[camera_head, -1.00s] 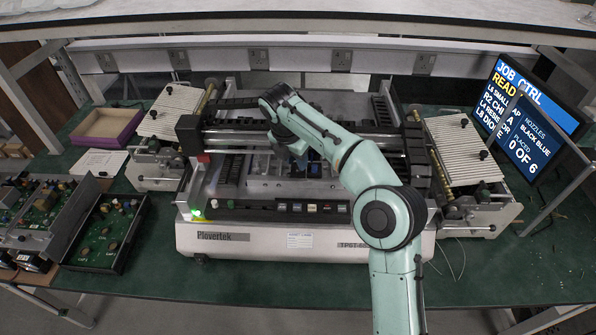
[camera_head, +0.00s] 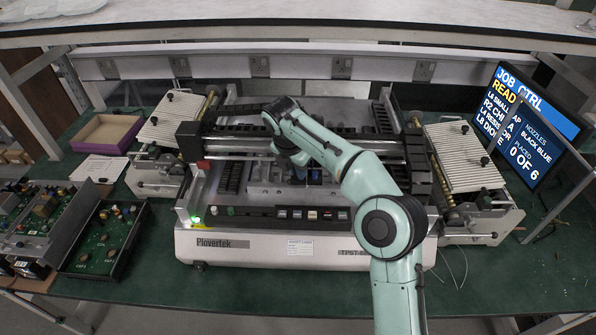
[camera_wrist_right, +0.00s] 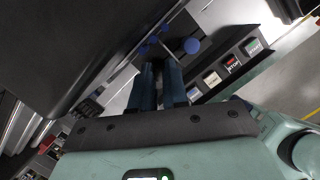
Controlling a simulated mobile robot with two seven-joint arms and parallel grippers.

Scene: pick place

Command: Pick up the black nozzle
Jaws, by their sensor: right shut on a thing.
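My right gripper (camera_head: 300,158) reaches down over the middle of the pick-and-place machine (camera_head: 330,247). In the right wrist view its two dark blue fingers (camera_wrist_right: 160,72) are close together, shut on a small dark thing at their tips, taken to be the black nozzle. The nozzle is mostly hidden by the fingers, and its outline is too dark to make out. A blue round piece (camera_wrist_right: 192,46) sits just right of the fingertips, with smaller blue pieces (camera_wrist_right: 143,50) to the left. In the head view the nozzle cannot be made out. My left gripper is not in view.
The machine's dark gantry (camera_head: 245,140) runs close to my gripper. A button row (camera_head: 310,214) lies along the front. Ribbed feeder plates (camera_head: 465,155) stand at either side. A monitor (camera_head: 525,125) is at right, circuit boards (camera_head: 105,235) at left. The green bench front (camera_head: 300,285) is clear.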

